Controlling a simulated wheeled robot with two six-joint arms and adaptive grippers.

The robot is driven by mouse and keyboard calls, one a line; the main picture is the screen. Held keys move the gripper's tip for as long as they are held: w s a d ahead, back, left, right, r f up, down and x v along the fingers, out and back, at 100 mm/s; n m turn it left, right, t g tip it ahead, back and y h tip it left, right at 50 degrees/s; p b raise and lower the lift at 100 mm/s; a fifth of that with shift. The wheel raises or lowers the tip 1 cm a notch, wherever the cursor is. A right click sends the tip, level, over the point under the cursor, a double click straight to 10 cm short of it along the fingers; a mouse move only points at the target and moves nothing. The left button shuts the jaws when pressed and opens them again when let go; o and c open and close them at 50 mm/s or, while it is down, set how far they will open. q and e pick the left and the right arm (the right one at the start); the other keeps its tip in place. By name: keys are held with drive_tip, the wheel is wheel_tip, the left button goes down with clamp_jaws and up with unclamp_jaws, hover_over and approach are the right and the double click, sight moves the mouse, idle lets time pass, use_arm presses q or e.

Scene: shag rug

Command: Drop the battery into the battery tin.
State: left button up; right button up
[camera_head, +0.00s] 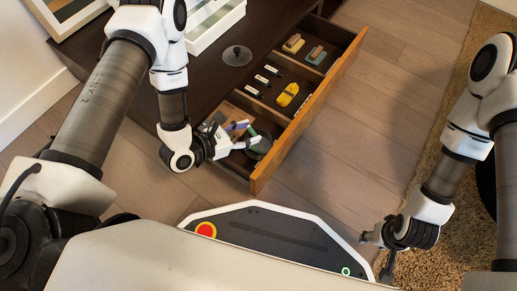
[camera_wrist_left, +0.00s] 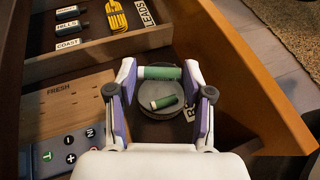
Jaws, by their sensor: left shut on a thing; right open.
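My left gripper (camera_head: 249,135) is over the nearest compartment of the open drawer. In the left wrist view, its purple-lined fingers (camera_wrist_left: 160,80) are shut on a green battery (camera_wrist_left: 158,72), held crosswise. Behind and below it is the round grey battery tin (camera_wrist_left: 148,112), open at the top. The tin also shows in the head view (camera_head: 263,147), partly covered by the gripper. Another green battery (camera_wrist_left: 164,103) lies in the tin. The held battery appears above the tin, near its far rim; the exact height is unclear. My right gripper (camera_head: 386,264) is open, away from the drawer at lower right.
Drawer dividers (camera_wrist_left: 95,57) separate labelled items and a yellow cable (camera_wrist_left: 117,16). A round lid with a knob (camera_head: 237,56) rests on the dark cabinet top.

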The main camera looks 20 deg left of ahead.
use_arm(q)
drive_tip(key=o, duration=0.9)
drive_tip(key=shift+o, duration=0.2)
drive_tip(key=v, duration=1.2)
